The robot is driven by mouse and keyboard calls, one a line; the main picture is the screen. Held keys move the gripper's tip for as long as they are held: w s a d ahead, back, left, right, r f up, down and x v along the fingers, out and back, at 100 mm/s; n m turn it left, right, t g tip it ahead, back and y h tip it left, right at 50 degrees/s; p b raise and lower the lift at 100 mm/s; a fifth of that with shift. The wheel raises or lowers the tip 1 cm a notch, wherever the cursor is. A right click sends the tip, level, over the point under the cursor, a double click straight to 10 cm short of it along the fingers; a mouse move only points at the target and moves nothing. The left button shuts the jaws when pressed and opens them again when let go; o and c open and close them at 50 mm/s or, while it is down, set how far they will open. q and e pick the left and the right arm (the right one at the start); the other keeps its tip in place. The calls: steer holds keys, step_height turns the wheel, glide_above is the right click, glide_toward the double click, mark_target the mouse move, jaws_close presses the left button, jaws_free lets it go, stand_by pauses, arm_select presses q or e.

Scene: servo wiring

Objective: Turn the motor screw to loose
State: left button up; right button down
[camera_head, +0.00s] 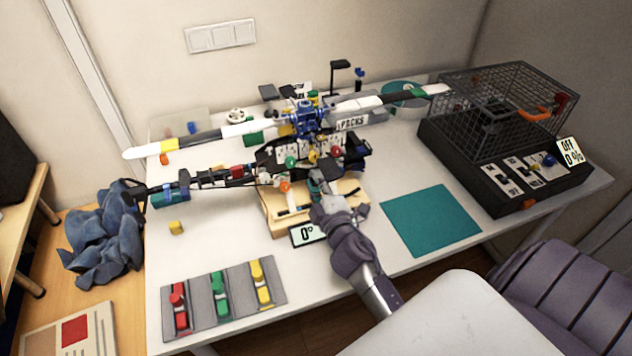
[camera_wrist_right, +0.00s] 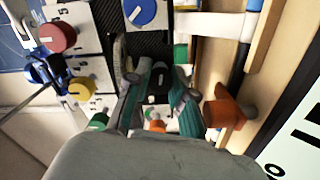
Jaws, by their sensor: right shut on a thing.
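My right gripper (camera_head: 318,186) reaches in from the front to the wooden stand (camera_head: 272,222) below the drone-like assembly (camera_head: 305,120). In the wrist view, the green-sided fingers of my right gripper (camera_wrist_right: 160,92) are closed around a small dark knob (camera_wrist_right: 158,82). I cannot tell for sure that this knob is the motor screw, as the fingers hide much of it. An orange knob (camera_wrist_right: 228,112) sits just right of the fingers. A display (camera_head: 307,234) at the stand's front edge reads 0°. My left gripper is not in view.
Red, blue and yellow dials (camera_wrist_right: 58,37) crowd the wrist view's left. A wire cage on a black control box (camera_head: 520,190) stands right and reads OFF 0%. A teal mat (camera_head: 430,220) is bare. A grey tray (camera_head: 200,318) with coloured clamps lies front left.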

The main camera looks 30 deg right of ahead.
stand_by(0.3)
steer(key=c, duration=1)
jaws_free()
steer(key=shift+f, duration=0.1)
